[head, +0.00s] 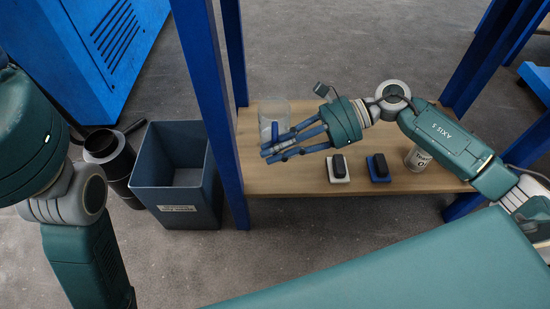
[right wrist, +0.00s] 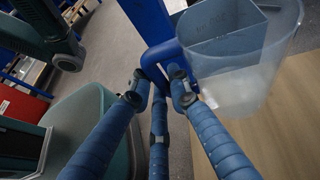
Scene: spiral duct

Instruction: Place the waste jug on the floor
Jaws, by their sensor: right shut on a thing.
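The waste jug (head: 272,111) is a translucent grey container with a blue handle, at the left end of the wooden shelf in the head view. My right gripper (head: 275,147) reaches in from the right, with its blue fingers in front of the jug. In the right wrist view, the jug's clear body (right wrist: 235,82) is at the upper right, and the fingers of my right gripper (right wrist: 160,82) close around its handle (right wrist: 166,55). The jug looks upright in the head view; I cannot tell whether its base touches the shelf. My left gripper is out of view.
A dark blue bin (head: 180,214) stands on the floor left of the blue shelf post (head: 208,95). A black cylinder (head: 110,160) is beside it. Two small dark-topped blocks (head: 339,168) (head: 379,168) and a white labelled can (head: 417,158) are on the shelf (head: 300,185). Floor behind the shelf is clear.

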